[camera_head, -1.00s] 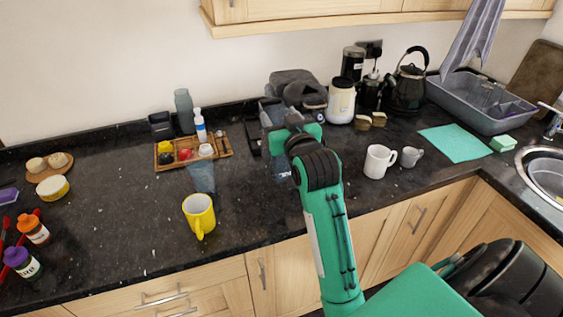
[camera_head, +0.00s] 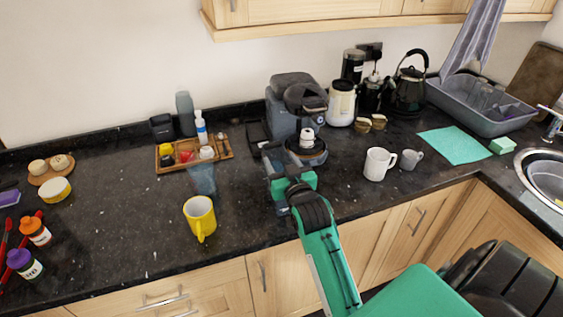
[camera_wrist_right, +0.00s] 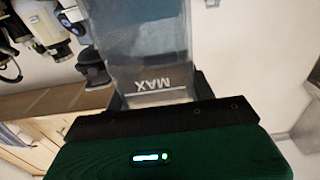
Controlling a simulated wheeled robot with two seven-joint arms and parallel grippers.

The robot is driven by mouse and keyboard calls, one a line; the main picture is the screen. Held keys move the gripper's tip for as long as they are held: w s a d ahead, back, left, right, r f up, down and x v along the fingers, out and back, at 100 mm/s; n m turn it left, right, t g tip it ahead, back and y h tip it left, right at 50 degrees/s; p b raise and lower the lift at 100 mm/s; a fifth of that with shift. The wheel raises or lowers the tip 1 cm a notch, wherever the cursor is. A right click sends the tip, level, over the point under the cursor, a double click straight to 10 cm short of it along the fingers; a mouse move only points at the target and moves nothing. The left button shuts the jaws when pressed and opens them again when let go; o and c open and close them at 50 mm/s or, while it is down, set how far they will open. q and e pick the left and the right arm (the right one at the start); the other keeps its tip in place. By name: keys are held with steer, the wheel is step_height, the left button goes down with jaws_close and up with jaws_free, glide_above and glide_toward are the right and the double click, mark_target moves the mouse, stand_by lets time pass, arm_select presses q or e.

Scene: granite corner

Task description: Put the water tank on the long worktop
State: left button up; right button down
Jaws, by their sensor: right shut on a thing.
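The water tank (camera_wrist_right: 145,48) is a clear, greyish box with an upside-down MAX mark in the right wrist view. My right gripper (camera_wrist_right: 160,95) is shut on it. In the head view the right gripper (camera_head: 276,180) is over the front part of the long worktop (camera_head: 115,225), in front of the coffee machine (camera_head: 284,118). The gripper and arm hide much of the tank there. I cannot tell whether the tank's bottom touches the worktop. My left gripper is not in view.
A yellow mug (camera_head: 200,216) and a clear bluish tumbler (camera_head: 203,178) stand left of the gripper, near a wooden tray (camera_head: 225,149). A white mug (camera_head: 378,163) and grey cup (camera_head: 411,159) stand to its right.

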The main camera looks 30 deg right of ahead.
steer(key=shift+r, duration=0.1)
steer(key=c, duration=0.5)
jaws_free()
steer(key=shift+s, duration=0.1)
steer(key=shift+b+v, duration=1.45)
steer(key=shift+v, duration=4.5)
